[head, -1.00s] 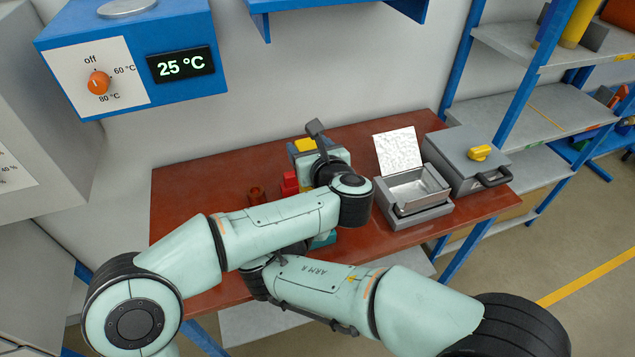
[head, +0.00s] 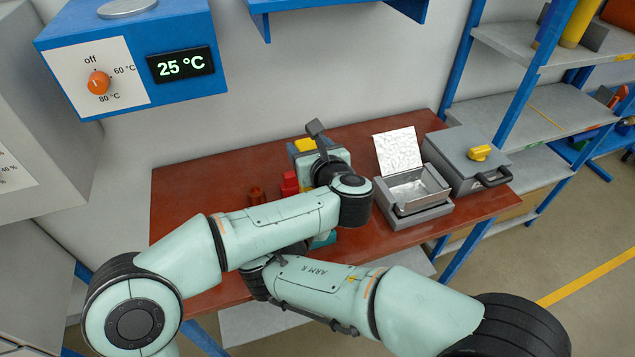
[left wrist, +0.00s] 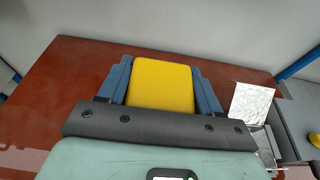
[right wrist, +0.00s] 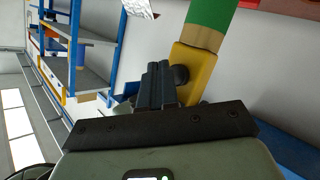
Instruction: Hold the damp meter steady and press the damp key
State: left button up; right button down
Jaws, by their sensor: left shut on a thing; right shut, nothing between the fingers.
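The damp meter is a yellow block (left wrist: 162,85) in the left wrist view, between the two blue fingers of my left gripper (left wrist: 162,72), which is shut on it. Its yellow top (head: 304,145) also shows in the head view, behind my left wrist. In the right wrist view the meter's yellow body (right wrist: 198,68) has a green part above a tan band, and a round black key (right wrist: 181,74) on its side. My right gripper (right wrist: 155,72) is shut and empty, with its fingertips close beside the key; I cannot tell whether they touch. In the head view my arms hide the right gripper.
A metal box with a raised lid (head: 397,150) and a grey case (head: 465,165) stand on the right of the red-brown table (head: 190,215). The table's left part is clear.

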jog(key=shift+w, duration=0.15)
dwell(0.5)
jog(key=shift+w+a, duration=0.1)
jog(key=shift+w, duration=0.25)
